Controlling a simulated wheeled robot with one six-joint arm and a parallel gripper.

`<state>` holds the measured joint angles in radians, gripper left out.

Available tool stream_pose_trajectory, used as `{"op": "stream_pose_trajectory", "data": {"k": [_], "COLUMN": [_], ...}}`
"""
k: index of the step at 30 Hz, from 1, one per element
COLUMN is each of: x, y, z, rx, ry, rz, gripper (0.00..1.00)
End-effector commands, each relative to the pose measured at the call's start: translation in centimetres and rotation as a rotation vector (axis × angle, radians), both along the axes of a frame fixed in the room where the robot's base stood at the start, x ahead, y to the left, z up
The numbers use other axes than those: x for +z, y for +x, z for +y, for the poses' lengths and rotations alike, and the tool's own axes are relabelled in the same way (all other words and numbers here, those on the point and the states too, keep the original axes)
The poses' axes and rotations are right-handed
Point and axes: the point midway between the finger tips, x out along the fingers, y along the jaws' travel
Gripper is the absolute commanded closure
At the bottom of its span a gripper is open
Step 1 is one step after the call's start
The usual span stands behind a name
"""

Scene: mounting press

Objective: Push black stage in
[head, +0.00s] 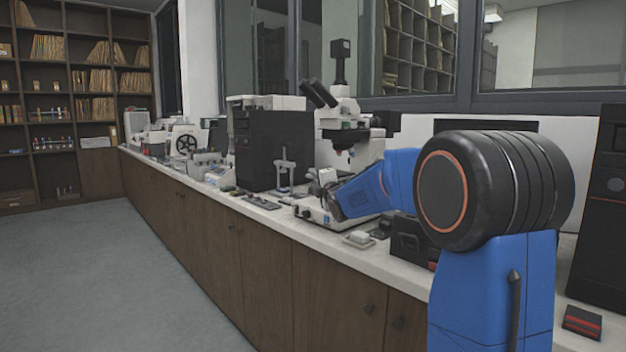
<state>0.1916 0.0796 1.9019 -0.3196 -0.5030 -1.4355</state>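My blue arm reaches left along the counter from the right foreground. My gripper (322,186), at the far end of the blue link, is small and partly hidden, so its fingers are not clear. It is just in front of the microscope (345,125), low over the counter. A small press-like stand (284,172) with a pale upright stands left of my gripper. A flat dark plate (262,202) lies on the counter to the left of the gripper. I cannot tell for certain which dark part is the black stage.
The long white counter (300,232) runs along the wall above brown cabinets. A large black box (270,148) stands behind the stand. A small white block on a pad (358,238) and a black case (408,240) lie near the arm. The grey floor (110,270) is clear at left.

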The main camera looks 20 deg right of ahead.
Motion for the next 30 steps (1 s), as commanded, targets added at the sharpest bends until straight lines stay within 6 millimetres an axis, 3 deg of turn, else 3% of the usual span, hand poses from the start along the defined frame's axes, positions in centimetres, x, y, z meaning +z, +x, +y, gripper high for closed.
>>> {"op": "stream_pose_trajectory", "data": {"k": [21,30], "x": [-0.8,-1.0], "y": [-12.4,-15.1], "z": [0.5,0.6], "rx": [0.0,0.0], "ry": [-0.001,-0.001], "rz": [-0.001,0.0], "gripper": [0.72,0.72]}}
